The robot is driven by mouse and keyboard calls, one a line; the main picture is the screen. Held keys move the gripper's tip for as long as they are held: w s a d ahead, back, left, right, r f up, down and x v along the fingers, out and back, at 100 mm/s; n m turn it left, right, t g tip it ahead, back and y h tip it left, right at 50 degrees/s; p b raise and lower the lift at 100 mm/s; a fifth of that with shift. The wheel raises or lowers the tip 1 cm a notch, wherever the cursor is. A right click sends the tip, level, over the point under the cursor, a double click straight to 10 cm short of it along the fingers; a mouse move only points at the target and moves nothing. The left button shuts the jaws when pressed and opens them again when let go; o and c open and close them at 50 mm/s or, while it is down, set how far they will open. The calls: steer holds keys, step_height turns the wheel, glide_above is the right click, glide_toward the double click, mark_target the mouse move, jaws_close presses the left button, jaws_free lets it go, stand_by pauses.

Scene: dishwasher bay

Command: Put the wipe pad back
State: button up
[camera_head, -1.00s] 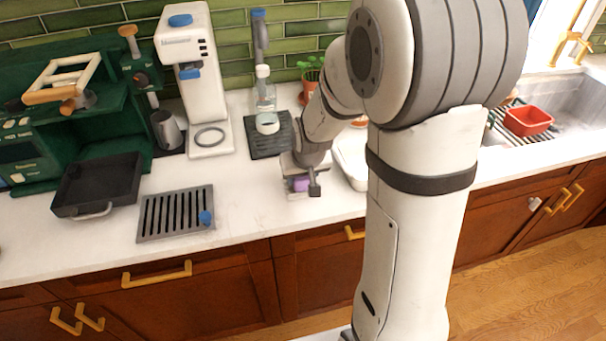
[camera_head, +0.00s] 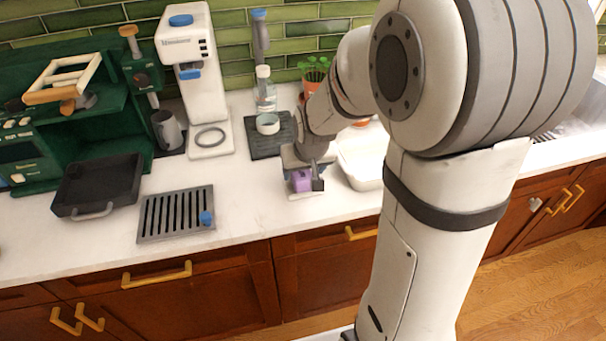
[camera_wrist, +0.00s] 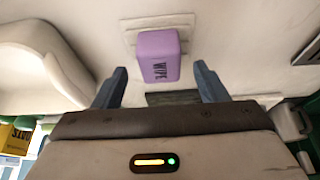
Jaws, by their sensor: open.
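The wipe pad is a purple block (camera_wrist: 158,56) with "WIPE" on its side. In the wrist view it sits on a pale, slightly raised square plate (camera_wrist: 131,38) on the white counter. It also shows in the head view as a small purple block (camera_head: 301,181) at the front of my gripper. My gripper (camera_wrist: 160,82) is open, its two fingers apart on either side of the pad's near end. Clear gaps show between each finger and the pad, so nothing is gripped. In the head view my gripper (camera_head: 309,178) partly covers the plate.
A white tray (camera_head: 362,168) stands just right of my gripper. A dark mat (camera_head: 262,147) with a bottle (camera_head: 264,92) and a small cup lies behind left. A slotted drip grate (camera_head: 176,213) and a black pan (camera_head: 97,186) are further left. Counter between grate and gripper is clear.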

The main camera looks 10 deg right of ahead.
steer(key=v, duration=0.8)
steer(key=s+r+g, duration=0.1)
steer(key=s, duration=1.5)
steer(key=shift+g, duration=0.4)
